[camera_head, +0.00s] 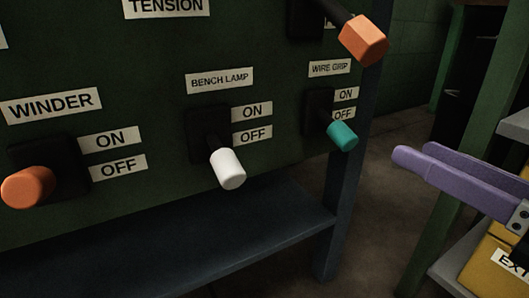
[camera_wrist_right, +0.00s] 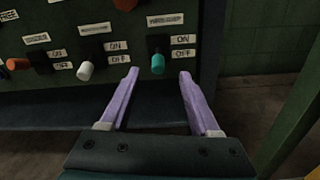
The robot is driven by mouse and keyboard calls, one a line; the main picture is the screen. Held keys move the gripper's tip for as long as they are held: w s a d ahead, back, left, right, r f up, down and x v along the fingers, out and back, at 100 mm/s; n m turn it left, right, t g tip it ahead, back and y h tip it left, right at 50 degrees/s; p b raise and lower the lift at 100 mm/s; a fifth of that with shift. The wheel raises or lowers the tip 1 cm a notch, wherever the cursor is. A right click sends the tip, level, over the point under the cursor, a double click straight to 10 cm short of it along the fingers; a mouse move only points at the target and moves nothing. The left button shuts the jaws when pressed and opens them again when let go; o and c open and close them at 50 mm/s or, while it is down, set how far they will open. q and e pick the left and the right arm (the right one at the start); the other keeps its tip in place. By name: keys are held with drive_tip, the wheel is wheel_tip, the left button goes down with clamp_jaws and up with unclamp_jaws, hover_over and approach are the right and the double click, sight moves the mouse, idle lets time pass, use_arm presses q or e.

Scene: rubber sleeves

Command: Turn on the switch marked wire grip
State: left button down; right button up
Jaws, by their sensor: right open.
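The wire grip switch has a teal knob (camera_head: 343,135) on a dark lever and housing, under a white label reading WIRE GRIP (camera_head: 330,68). Its lever points down and outward, beside the OFF plate and below the ON plate. In the right wrist view the teal knob (camera_wrist_right: 157,64) shows beyond and between the fingertips. My right gripper (camera_head: 413,153) has purple fingers, is open and empty, and is to the right of the knob, apart from it. It also shows in the right wrist view (camera_wrist_right: 159,75). My left gripper is not in view.
The bench lamp switch with a white knob (camera_head: 228,169) is left of the wire grip one. The winder's orange knob (camera_head: 28,187) is farther left. Another orange knob (camera_head: 363,40) juts out above the wire grip switch. A blue shelf (camera_head: 190,235) runs below the panel.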

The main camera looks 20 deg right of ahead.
sight(353, 142)
drive_tip(key=shift+n+y, duration=0.4)
drive_tip(key=w+b, duration=0.1)
drive_tip(key=w, duration=0.1)
drive_tip(key=w+f+b, duration=0.1)
drive_tip(key=w, duration=0.2)
drive_tip(key=w+a+f+b, duration=0.1)
drive_tip(key=w, duration=0.1)
drive_tip(key=shift+w+a+b, duration=0.1)
drive_tip(key=shift+w+b, duration=0.25)
drive_tip(key=shift+w, duration=0.05)
drive_tip(key=shift+w+a+f, duration=0.1)
drive_tip(key=shift+w+a, duration=0.05)
drive_tip(key=shift+w, duration=0.7)
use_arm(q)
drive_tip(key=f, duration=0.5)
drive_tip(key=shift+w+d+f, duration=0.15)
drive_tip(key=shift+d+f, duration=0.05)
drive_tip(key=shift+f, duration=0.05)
use_arm(e)
drive_tip(key=shift+w, duration=0.2)
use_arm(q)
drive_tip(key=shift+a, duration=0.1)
use_arm(e)
clamp_jaws()
